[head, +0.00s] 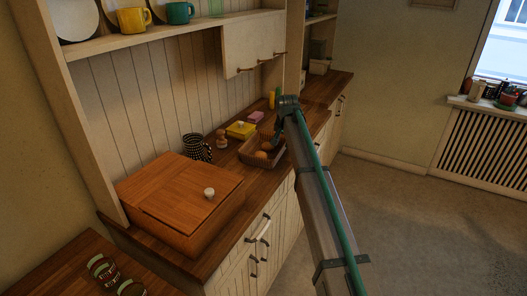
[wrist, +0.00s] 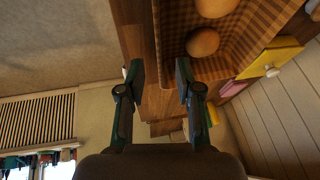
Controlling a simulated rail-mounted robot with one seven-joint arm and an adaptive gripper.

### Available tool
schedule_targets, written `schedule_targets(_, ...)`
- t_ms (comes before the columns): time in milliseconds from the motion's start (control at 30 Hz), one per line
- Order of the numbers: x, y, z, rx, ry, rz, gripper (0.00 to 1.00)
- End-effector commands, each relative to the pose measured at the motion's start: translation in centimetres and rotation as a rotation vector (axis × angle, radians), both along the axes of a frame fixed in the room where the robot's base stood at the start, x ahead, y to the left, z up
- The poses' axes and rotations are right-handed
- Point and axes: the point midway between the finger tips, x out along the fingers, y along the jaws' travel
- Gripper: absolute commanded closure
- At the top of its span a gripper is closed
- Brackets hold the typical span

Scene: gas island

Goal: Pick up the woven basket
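The woven basket (head: 250,157) sits on the wooden counter of the hutch, holding round brown items that look like eggs or rolls. In the wrist view the basket (wrist: 235,55) fills the upper right, with a brown checkered lining and two round items visible. My gripper (wrist: 160,75) is open, with nothing held between its fingers. Its right finger overlaps the basket's near edge; its left finger is outside, past the counter edge. I cannot tell whether either finger touches the basket. In the head view my gripper (head: 279,128) is at the basket's right end, partly hidden by my arm.
A yellow box (head: 241,130), a pink block (head: 256,117), a wooden figure (head: 221,139) and a dark patterned mug (head: 197,148) stand behind or left of the basket. A wooden bread box (head: 180,200) takes up the counter's left. The floor (head: 420,225) to the right is clear.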

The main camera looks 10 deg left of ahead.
Motion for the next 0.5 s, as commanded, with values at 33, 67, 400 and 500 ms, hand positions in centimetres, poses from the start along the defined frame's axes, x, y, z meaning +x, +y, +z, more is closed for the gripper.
schedule_targets(33, 0.4, 0.1, -0.7, 0.000, 0.002, 0.000, 0.66)
schedule_targets(67, 0.6, 0.1, -1.1, -0.001, 0.001, 0.000, 0.66)
schedule_targets(400, 1.4, 0.3, -3.4, 0.000, 0.001, 0.001, 0.66)
schedule_targets(500, 1.7, 0.4, -4.5, -0.001, 0.002, 0.001, 0.66)
